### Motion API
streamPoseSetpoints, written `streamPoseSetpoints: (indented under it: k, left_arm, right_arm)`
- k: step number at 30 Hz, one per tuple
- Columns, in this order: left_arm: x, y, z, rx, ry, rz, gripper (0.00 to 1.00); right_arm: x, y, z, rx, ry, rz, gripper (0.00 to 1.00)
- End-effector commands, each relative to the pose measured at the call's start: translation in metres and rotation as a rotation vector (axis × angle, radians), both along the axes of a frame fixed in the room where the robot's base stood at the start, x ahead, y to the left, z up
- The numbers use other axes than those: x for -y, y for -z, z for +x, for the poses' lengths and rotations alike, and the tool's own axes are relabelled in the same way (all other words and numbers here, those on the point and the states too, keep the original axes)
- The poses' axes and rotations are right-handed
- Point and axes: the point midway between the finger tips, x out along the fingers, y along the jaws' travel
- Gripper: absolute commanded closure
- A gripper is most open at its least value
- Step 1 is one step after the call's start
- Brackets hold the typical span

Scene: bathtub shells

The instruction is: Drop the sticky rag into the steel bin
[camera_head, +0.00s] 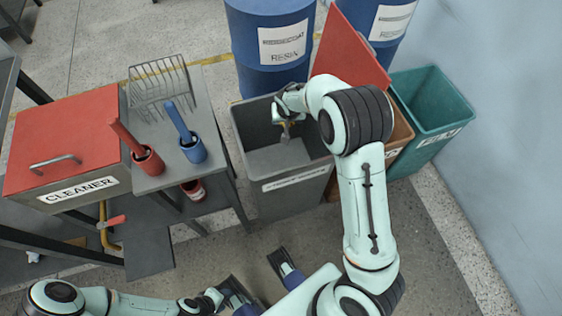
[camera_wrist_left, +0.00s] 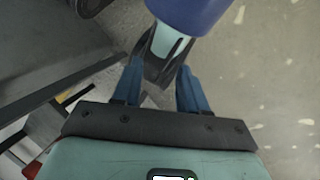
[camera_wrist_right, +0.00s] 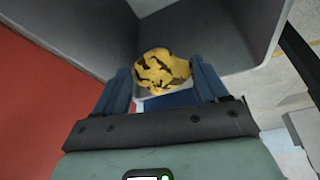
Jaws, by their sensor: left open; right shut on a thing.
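The sticky rag (camera_wrist_right: 162,72) is a crumpled yellow cloth with dark brown blotches, held between the blue fingertips of my right gripper (camera_wrist_right: 165,80). In the head view my right gripper (camera_head: 285,127) reaches down over the open mouth of the grey steel bin (camera_head: 290,196), with the rag largely hidden there. In the right wrist view the grey bin walls (camera_wrist_right: 215,30) surround the rag. My left gripper (camera_wrist_left: 158,88) is open and empty, low over the floor near my base; it also shows in the head view (camera_head: 238,296).
An orange-brown bin (camera_head: 401,127) with a raised red lid (camera_head: 350,45) and a teal bin (camera_head: 436,103) stand right of the grey bin. Blue drums (camera_head: 268,72) stand behind. A bench with a red-lidded cleaner box (camera_head: 62,130) and red and blue brush holders (camera_head: 193,148) is at left.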

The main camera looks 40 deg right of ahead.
Motion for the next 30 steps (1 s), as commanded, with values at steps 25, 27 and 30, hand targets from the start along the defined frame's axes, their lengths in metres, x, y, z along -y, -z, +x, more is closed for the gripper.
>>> streamPoseSetpoints:
  k: [25,27,30]
  left_arm:
    - [-0.021,0.047,0.05,0.139,-0.054,0.062,0.57]
    - [-0.021,0.046,0.05,0.139,-0.054,0.061,0.57]
    - [-0.021,0.046,0.05,0.138,-0.054,0.061,0.57]
  right_arm:
    - [-0.001,0.057,0.0,0.0,-0.002,0.0,0.58]
    - [-0.001,0.057,0.0,0.001,-0.003,0.001,0.58]
    - [-0.001,0.057,0.0,0.001,-0.003,0.001,0.58]
